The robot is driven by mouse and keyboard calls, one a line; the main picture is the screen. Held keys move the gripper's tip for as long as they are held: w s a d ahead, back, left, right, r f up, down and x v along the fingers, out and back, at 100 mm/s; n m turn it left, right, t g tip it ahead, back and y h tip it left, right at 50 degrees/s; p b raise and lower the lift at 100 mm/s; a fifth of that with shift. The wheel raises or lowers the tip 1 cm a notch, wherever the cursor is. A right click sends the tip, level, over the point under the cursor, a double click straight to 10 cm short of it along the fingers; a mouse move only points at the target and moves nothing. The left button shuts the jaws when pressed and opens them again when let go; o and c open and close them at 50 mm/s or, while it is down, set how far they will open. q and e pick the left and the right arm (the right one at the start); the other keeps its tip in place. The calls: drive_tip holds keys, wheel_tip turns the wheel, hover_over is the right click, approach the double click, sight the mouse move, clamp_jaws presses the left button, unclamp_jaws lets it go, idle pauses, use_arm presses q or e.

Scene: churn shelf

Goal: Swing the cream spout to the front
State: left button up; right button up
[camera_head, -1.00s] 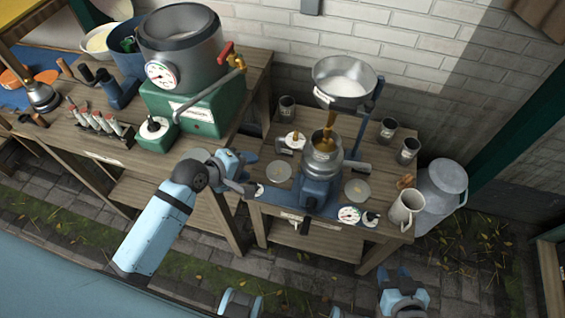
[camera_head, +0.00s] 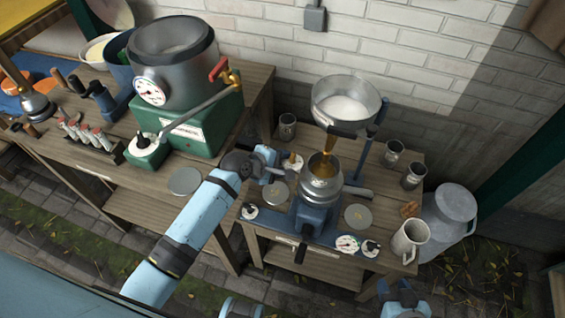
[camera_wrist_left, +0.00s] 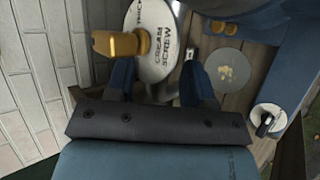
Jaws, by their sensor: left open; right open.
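The separator (camera_head: 322,190) stands on the small wooden table, with a steel bowl on a blue base. A grey spout (camera_head: 357,191) points right from it. On its left side is a pale disc with a brass knob (camera_head: 298,163). In the left wrist view the disc (camera_wrist_left: 150,45) reads "CREAM SCREW" and its brass knob (camera_wrist_left: 120,43) sticks out left. My left gripper (camera_head: 274,168) is open beside this disc; its blue fingers (camera_wrist_left: 158,85) show below the disc. Whether the left spout lies between them is unclear. My right gripper (camera_head: 401,292) is open at the bottom edge, away from the separator.
A milk pan (camera_head: 345,104) stands above the separator on a blue post (camera_head: 376,127). Metal cups (camera_head: 394,153), a pale jug (camera_head: 410,240) and a milk can (camera_head: 448,218) are at right. A green-based boiler (camera_head: 196,124) is on the left bench.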

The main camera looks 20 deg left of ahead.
use_arm(q)
drive_tip(key=shift+w+d+f, duration=0.15)
drive_tip(key=shift+w+f, duration=0.05)
clamp_jaws()
idle(0.3)
